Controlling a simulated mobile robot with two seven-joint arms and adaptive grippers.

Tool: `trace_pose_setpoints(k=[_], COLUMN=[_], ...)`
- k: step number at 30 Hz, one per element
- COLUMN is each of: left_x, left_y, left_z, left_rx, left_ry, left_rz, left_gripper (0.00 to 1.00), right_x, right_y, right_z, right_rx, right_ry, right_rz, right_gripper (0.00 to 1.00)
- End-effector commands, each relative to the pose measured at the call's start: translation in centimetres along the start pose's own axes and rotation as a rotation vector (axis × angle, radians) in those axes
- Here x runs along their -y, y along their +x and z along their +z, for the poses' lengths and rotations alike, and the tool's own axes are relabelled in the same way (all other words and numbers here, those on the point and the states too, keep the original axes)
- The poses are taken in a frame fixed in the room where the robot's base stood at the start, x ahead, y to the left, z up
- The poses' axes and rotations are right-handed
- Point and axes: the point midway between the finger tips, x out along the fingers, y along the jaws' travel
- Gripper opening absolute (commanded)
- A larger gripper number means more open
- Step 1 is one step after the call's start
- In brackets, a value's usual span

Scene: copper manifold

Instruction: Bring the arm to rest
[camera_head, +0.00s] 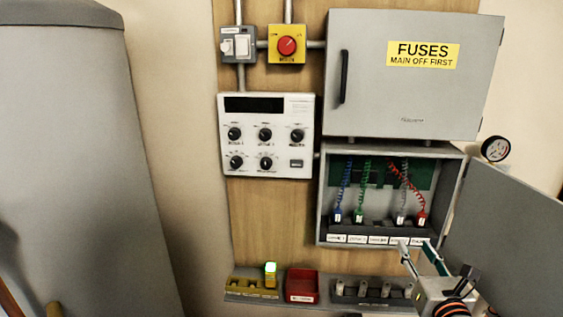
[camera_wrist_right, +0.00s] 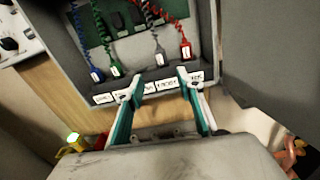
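My right gripper (camera_head: 416,248) comes in from the lower right of the head view, in front of the lower edge of an open grey box (camera_head: 322,205). In the right wrist view the gripper (camera_wrist_right: 161,84) has its two fingers well apart with nothing between them. Its tips are near the row of white labels (camera_wrist_right: 145,87) under the coloured plugs; I cannot tell if they touch. A red plug (camera_head: 421,219) and a grey plug (camera_head: 400,218) sit just above the fingers. My left gripper is not in view.
The open box door (camera_head: 515,235) stands right of my right gripper. A shut fuse cabinet (camera_head: 410,100) is above. A shelf below holds a red bin (camera_head: 302,287), a yellow holder (camera_head: 243,286) with a lit green lamp (camera_head: 270,268), and a dark rack (camera_head: 372,301) of pale pieces.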

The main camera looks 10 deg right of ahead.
Motion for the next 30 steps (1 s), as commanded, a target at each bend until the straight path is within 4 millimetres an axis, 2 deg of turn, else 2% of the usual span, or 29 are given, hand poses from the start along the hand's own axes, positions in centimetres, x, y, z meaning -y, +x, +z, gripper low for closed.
trace_pose_setpoints(k=[4,8,12,18,21,24,27,30], left_x=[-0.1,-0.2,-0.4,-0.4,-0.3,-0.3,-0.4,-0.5], left_y=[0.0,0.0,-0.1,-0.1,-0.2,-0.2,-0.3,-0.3], left_z=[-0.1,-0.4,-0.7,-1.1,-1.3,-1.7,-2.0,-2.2], left_rx=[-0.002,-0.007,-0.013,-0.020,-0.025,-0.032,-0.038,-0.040], left_ry=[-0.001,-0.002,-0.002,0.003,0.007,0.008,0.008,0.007], left_rz=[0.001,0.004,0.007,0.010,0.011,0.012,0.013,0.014], left_gripper=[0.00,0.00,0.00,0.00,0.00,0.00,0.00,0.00], right_x=[-1.2,-3.0,-5.3,-8.6,-10.1,-11.1,-11.8,-12.1], right_y=[-1.5,-4.4,-8.5,-15.6,-18.9,-21.3,-22.8,-23.4], right_z=[-6.1,-13.5,-20.6,-28.9,-31.8,-33.6,-34.6,-35.0], right_rx=[-0.121,-0.276,-0.427,-0.577,-0.605,-0.606,-0.596,-0.589], right_ry=[0.307,0.744,1.237,1.926,2.218,2.434,2.568,2.629], right_rz=[0.015,-0.014,-0.113,-0.376,-0.531,-0.662,-0.751,-0.790], right_gripper=[0.37,0.37,0.37,0.37,0.37,0.37,0.37,0.37])
